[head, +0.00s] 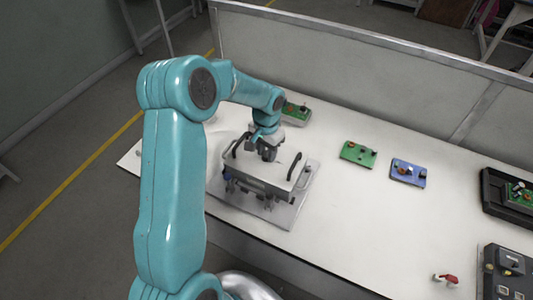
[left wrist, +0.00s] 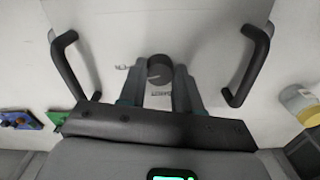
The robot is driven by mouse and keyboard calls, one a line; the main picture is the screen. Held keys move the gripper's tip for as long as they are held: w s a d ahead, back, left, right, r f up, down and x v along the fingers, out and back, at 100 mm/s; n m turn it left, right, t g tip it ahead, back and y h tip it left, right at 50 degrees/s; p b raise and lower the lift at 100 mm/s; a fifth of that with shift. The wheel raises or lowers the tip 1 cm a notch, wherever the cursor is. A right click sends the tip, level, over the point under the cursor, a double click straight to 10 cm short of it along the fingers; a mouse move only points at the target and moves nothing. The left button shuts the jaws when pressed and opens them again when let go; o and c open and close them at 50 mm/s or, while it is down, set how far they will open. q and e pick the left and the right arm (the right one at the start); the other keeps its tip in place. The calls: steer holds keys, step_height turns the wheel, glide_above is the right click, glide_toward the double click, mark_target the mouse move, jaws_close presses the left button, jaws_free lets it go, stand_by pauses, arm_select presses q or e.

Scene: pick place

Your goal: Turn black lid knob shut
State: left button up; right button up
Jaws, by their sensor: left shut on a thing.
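The black lid knob (left wrist: 159,70) is round and sits on the pale lid (left wrist: 200,35) of a box, between two black handles, one at left (left wrist: 75,65) and one at right (left wrist: 248,62). In the head view the box (head: 262,185) stands on a grey plate on the white table. My left gripper (head: 268,150) is above the lid, at the knob. Its two fingers (left wrist: 160,88) lie on either side of the knob in the left wrist view and are shut on it. In the head view the gripper hides most of the knob. My right gripper is not in view.
A green board (head: 358,153) and a blue board (head: 408,172) lie to the right on the table, another green board (head: 296,112) behind my arm. Black trays stand at far right. A red-handled item (head: 446,279) lies near the front edge. The table between is clear.

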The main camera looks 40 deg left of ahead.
arm_select(q)
steer(key=n+b, duration=0.3)
steer(key=shift+f+n, duration=0.25)
steer(key=shift+n, duration=0.15)
steer(key=n+b, duration=0.2)
steer(key=n, duration=0.1)
steer(key=shift+r, duration=0.1)
steer(key=n+b, duration=0.2)
steer(key=n, duration=0.3)
steer(key=shift+r+n+b, duration=0.1)
steer(key=shift+n+b, duration=0.75)
steer(key=shift+n, duration=1.05)
steer(key=o, duration=1)
steer(key=shift+o, duration=0.2)
steer(key=shift+r, duration=0.1)
